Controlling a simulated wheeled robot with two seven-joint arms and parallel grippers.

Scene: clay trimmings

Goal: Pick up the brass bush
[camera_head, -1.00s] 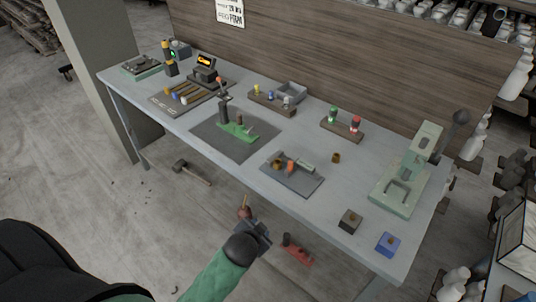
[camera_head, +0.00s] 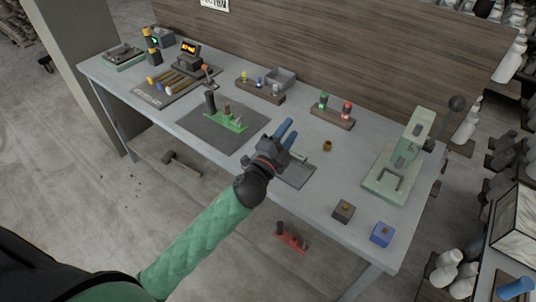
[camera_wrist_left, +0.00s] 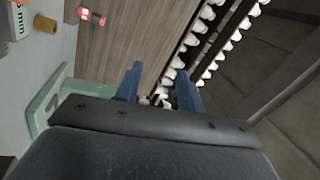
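The brass bush (camera_head: 327,146), a small brass-coloured cylinder, stands alone on the grey workbench (camera_head: 300,205), right of centre. It also shows at the upper left of the left wrist view (camera_wrist_left: 45,24). My left gripper (camera_head: 287,128) is over the bench, left of the bush and apart from it. Its two blue fingers are spread with nothing between them, as the left wrist view shows (camera_wrist_left: 160,70). The gripper hides most of the small grey plate (camera_head: 296,176) and the parts on it. My right gripper is not in view.
A green press (camera_head: 398,165) with a black-knobbed lever stands right of the bush. A wooden block with green and red pieces (camera_head: 332,116) is behind it. A dark block (camera_head: 343,211) and a blue block (camera_head: 382,234) sit at the front right. Bench around the bush is clear.

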